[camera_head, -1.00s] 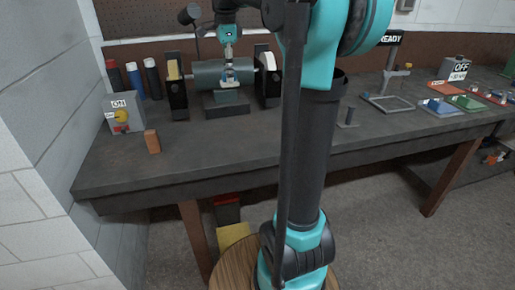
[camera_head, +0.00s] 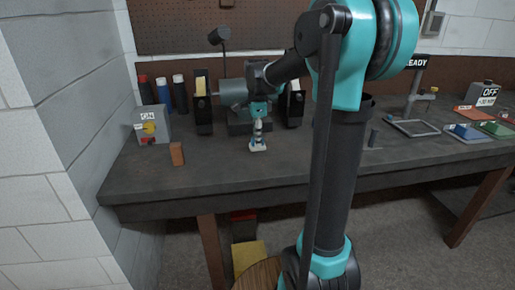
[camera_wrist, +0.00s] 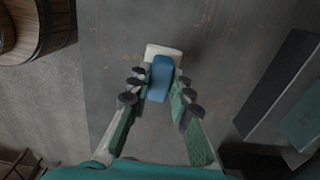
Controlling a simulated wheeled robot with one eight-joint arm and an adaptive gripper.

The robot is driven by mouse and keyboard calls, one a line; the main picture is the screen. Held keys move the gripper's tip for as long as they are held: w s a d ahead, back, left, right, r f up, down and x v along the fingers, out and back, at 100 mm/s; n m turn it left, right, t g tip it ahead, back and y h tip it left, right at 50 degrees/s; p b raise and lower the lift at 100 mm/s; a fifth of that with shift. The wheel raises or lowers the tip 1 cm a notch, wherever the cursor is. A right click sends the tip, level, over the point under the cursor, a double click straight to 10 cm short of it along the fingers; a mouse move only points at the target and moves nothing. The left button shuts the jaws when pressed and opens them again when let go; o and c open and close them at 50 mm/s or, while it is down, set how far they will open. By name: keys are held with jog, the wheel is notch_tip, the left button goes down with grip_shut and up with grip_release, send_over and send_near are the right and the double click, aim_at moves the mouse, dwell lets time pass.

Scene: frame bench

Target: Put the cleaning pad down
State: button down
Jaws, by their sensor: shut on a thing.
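The cleaning pad, a blue grip on a white base, is in my gripper (camera_head: 257,128) in the head view. Its white base (camera_head: 258,147) is low over the dark bench top (camera_head: 330,168), in front of the grinder. I cannot tell if it touches the bench. In the wrist view my gripper (camera_wrist: 160,80) is shut on the pad's blue part (camera_wrist: 162,72), with fingers on both sides. The white edge (camera_wrist: 164,51) sticks out beyond the fingertips.
A grey machine (camera_head: 232,92) with black holders stands behind my gripper. A wooden block (camera_head: 177,154) and the ON switch box (camera_head: 151,127) are to the left. Bare bench top lies around the pad. A barrel (camera_wrist: 38,30) shows at upper left in the wrist view.

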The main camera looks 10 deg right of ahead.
jog(key=shift+f, duration=2)
jog(key=c, duration=1.4)
grip_release()
jog(key=shift+f, duration=0.1)
jog(key=shift+o, duration=0.2)
notch_tip(320, 180, up, 12)
jog(key=shift+r, duration=0.15)
